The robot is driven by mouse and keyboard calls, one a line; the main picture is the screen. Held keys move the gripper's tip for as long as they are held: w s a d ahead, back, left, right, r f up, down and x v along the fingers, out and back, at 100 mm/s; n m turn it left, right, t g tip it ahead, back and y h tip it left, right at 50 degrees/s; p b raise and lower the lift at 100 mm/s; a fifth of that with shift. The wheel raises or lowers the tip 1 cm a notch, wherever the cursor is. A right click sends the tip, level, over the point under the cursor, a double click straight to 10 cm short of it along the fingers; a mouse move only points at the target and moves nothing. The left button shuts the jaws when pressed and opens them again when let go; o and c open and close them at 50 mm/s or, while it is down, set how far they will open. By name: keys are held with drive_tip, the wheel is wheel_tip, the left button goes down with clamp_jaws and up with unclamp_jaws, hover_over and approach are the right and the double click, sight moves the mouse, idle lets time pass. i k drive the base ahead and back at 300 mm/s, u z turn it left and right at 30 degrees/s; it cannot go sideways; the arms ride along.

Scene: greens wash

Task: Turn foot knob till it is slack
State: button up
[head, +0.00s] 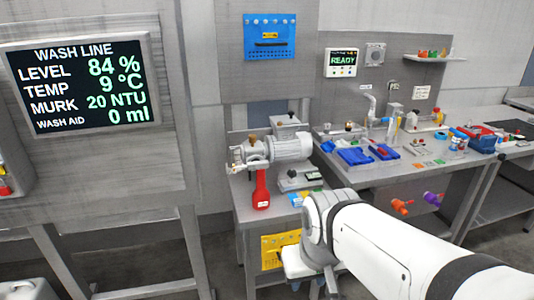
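A grey motor unit (290,148) with a pump head stands on the small bench left of the main counter. A brown knob (252,138) sits on top near its left end. I cannot tell which part is the foot knob; no foot knob shows clearly. My white arm comes in from the lower right, and its wrist is in front of the bench's right side. My gripper (322,285) points down at the bottom edge, below the bench top and apart from the motor unit. Its fingers are too small and cut off to read.
A grey block with a black knob (299,180) sits right of the red part. A yellow panel (281,249) is under the bench. The counter at right holds blue trays (355,156), taps and a red box (478,138). The left display (86,84) reads level 84 %.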

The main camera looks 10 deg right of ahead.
sight(291, 172)
drive_tip(key=i, duration=1.25)
drive_tip(key=u, duration=0.05)
